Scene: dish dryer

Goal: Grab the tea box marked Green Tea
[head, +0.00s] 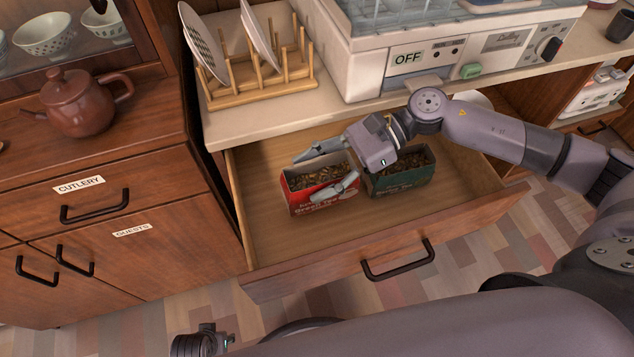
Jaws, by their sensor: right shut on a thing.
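A red tea box (300,199) and a dark green tea box (412,180) stand side by side in the open drawer. Both are open at the top and filled with brown contents. Each has pale lettering on its front, too small to read surely. My right gripper (331,169) is shut on the red box, with one finger at its back side and the other across its front right. The finger and gripper body hide part of the red box and the left end of the green box. My left gripper's fingers do not show.
The wooden drawer (285,240) is pulled out below the counter, with bare floor inside around the boxes. A plate rack (262,90) and a dish dryer (420,60) marked OFF stand on the counter above. A teapot (85,103) stands on the cabinet at left.

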